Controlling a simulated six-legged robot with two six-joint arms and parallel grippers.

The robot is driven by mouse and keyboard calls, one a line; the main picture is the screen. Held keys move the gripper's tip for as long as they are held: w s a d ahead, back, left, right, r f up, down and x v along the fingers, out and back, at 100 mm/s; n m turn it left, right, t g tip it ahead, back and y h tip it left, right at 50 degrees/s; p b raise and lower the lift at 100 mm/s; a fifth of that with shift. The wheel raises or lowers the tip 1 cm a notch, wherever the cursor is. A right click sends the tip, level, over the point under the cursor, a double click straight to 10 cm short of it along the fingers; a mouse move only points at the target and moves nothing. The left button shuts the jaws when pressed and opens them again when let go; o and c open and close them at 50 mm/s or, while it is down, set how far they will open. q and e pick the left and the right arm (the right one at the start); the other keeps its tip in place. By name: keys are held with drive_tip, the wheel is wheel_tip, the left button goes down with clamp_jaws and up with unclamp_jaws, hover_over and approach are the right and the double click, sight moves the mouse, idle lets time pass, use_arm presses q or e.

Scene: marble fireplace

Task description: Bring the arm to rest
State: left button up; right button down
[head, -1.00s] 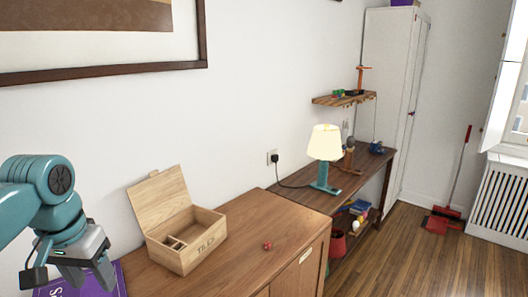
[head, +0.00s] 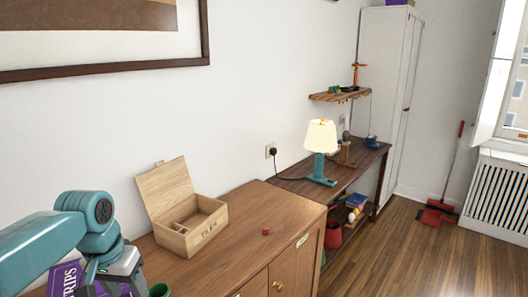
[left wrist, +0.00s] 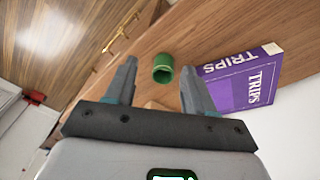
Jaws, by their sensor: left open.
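My left arm comes in from the left of the head view, with its gripper (head: 112,286) low over the left end of the wooden cabinet. In the left wrist view the two fingers of my left gripper (left wrist: 158,88) are spread apart with nothing between them. A green cup (left wrist: 163,68) stands on the cabinet top beyond the fingertips. A purple box marked TRIPS (left wrist: 240,80) lies to the right of the fingers, partly behind the right one. My right gripper is in neither view.
An open wooden box marked TILES (head: 190,222) stands on the cabinet (head: 240,235), with a small red object (head: 266,231) to its right. A lit lamp (head: 321,150) stands on the desk beyond.

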use_arm(q)
drive_tip(key=s+d+f+h, duration=0.15)
drive_tip(key=d+f, duration=0.25)
drive_tip(key=f, duration=0.5)
drive_tip(key=s+d+f, duration=0.2)
drive_tip(key=d+f, duration=0.1)
drive_tip(key=f, duration=0.6)
drive_tip(key=s+d+f+h, duration=0.1)
drive_tip(key=d+f, duration=0.3)
drive_tip(key=f, duration=0.5)
drive_tip(key=s+d+f+n, duration=0.1)
drive_tip(key=s+d+f, duration=0.1)
drive_tip(key=s+f, duration=0.3)
drive_tip(key=s+d+f+n+g, duration=0.1)
drive_tip(key=s+f, duration=0.5)
drive_tip(key=s, duration=0.7)
drive_tip(key=shift+d+f+n+h, duration=0.25)
drive_tip(key=shift+d+h, duration=0.2)
drive_tip(key=shift+d, duration=0.4)
